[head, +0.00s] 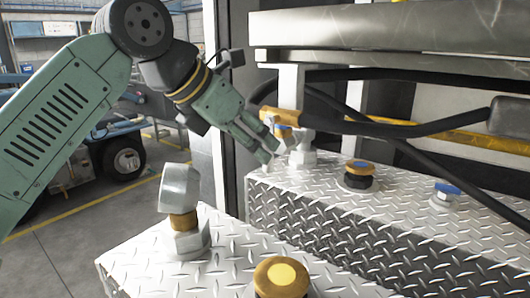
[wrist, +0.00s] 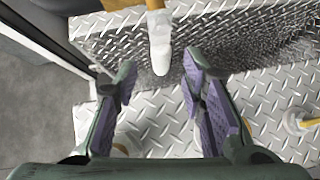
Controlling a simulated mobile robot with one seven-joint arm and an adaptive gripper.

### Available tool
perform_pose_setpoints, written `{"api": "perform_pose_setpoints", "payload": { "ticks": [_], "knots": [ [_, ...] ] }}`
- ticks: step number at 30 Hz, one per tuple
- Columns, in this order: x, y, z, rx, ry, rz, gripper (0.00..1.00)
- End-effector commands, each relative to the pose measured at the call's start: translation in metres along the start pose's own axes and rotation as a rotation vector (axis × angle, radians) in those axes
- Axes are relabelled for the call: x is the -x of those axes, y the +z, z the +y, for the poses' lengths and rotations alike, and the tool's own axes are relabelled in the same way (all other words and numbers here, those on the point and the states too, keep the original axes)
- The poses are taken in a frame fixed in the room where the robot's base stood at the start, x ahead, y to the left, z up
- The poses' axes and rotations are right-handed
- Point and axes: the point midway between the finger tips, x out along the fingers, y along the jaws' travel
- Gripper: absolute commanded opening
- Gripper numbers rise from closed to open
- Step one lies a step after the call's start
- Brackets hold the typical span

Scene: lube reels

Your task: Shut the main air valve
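My gripper (head: 268,143) is at the left end of the raised diamond-plate step in the head view, close to a white fitting (head: 302,156) with an orange-yellow part (head: 300,122) above it. In the wrist view my gripper (wrist: 160,72) is open, its two purple-padded fingers well apart. A white, rounded lever-like piece (wrist: 160,48) reaches down to between the fingertips, with no visible contact. A yellow part (wrist: 155,4) shows above it at the picture's top edge. I cannot tell for certain that this is the main air valve; no label shows.
A dark-and-orange cap (head: 359,174) and a blue-topped fitting (head: 446,194) stand on the raised step. A metal fitting (head: 182,210) and a yellow-topped cap (head: 281,277) stand on the lower plate. Black hoses (head: 420,128) cross the right. A dark upright frame (head: 239,110) stands behind my gripper.

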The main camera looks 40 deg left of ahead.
Motion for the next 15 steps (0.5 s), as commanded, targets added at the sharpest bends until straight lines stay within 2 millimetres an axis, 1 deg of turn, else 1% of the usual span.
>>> {"api": "perform_pose_setpoints", "payload": {
  "ticks": [1, 6, 10, 15],
  "knots": [
    [0.012, 0.001, 0.001, 0.001, 0.002, -0.002, 0.37],
    [0.045, 0.0, 0.0, 0.001, 0.001, -0.002, 0.37],
    [0.06, 0.0, 0.0, 0.0, 0.001, -0.001, 0.37],
    [0.068, 0.0, 0.0, 0.0, 0.0, 0.001, 0.37]
  ]
}}
